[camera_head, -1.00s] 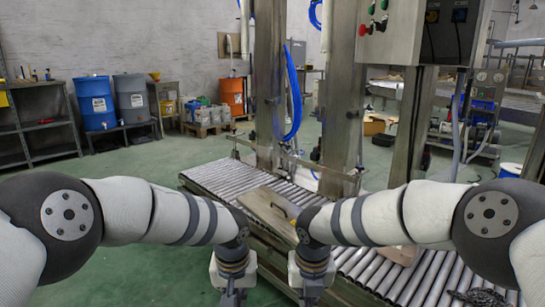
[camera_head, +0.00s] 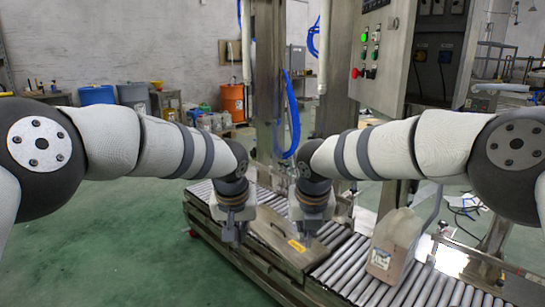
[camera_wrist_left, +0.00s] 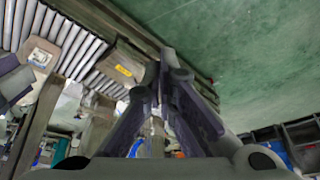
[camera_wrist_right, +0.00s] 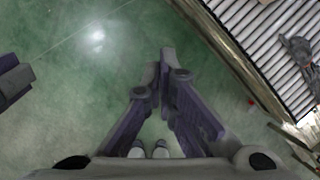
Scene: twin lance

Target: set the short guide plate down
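A flat metal plate (camera_head: 262,232) with a yellow label lies across the roller conveyor in the head view. Its label end (camera_wrist_left: 120,68) also shows in the left wrist view. I cannot tell whether it is the short guide plate. My left gripper (camera_head: 232,237) hangs pointing down by the plate's left side in the head view. My right gripper (camera_head: 306,240) hangs in front of the plate's right part. In the wrist views, the fingertips of the left (camera_wrist_left: 166,62) and right (camera_wrist_right: 165,60) grippers meet, with nothing visible between them.
A beige canister (camera_head: 397,240) stands on the rollers (camera_head: 365,275) at the right. Steel posts (camera_head: 269,90) and a control box (camera_head: 385,55) rise behind the conveyor. Blue hoses (camera_head: 292,120) hang by the posts. The green floor (camera_head: 110,240) at the left is clear.

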